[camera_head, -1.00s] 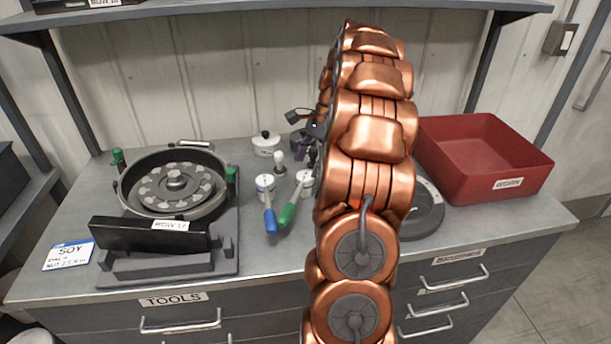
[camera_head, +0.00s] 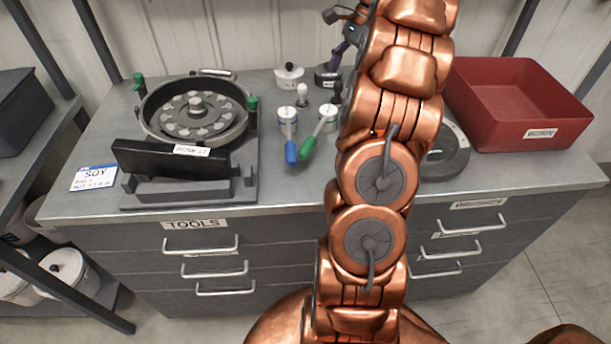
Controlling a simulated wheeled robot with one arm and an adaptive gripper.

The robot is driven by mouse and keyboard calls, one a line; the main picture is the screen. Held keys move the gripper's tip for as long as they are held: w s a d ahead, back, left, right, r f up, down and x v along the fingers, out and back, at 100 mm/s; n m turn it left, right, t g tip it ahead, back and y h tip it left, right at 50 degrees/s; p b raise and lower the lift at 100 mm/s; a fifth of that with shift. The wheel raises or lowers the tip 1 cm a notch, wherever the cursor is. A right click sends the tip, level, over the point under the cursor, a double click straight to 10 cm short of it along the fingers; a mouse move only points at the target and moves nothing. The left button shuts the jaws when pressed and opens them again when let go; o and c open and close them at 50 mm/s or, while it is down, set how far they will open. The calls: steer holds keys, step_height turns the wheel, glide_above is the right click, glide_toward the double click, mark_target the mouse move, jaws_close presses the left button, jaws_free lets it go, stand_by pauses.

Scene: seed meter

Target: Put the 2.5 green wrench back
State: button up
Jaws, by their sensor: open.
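The green-handled wrench (camera_head: 308,147) lies tilted in the middle of the counter. Its shaft runs up to the top of a small white round holder (camera_head: 328,111), and its green grip points toward the front. A blue-handled wrench (camera_head: 291,152) lies beside it to the left, its shaft on a similar white holder (camera_head: 287,115). Size marks on the wrenches are too small to read. My copper arm rises just right of the green wrench. My gripper cannot be made out; a small dark part shows left of the arm at the top, and I cannot tell what it is.
A seed meter (camera_head: 195,112) with black block stands on the left of the counter (camera_head: 280,189), a SOY card (camera_head: 94,178) beside it. A lidded white pot (camera_head: 289,76) and purple-handled tool (camera_head: 340,50) stand behind. A red bin (camera_head: 520,105) sits right. Drawers are closed.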

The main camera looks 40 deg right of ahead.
steer(key=s+a+n+g+h, duration=0.2)
steer(key=a+n, duration=0.8)
steer(key=a, duration=1.5)
steer(key=s+a+f+n, duration=0.2)
steer(key=s+a+n, duration=0.1)
steer(key=s, duration=0.4)
steer(key=s+a+f+n+h, duration=0.1)
steer(key=s+a+f+n, duration=0.2)
steer(key=s, duration=0.4)
steer(key=s+a+f+n+h, duration=0.1)
steer(key=s+a+f+n, duration=0.2)
steer(key=s+a+n, duration=0.2)
steer(key=shift+s+g, duration=0.4)
steer(key=shift+s, duration=0.65)
steer(key=shift+r+p, duration=0.9)
steer(key=shift+p, duration=0.1)
steer(key=shift+c, duration=0.2)
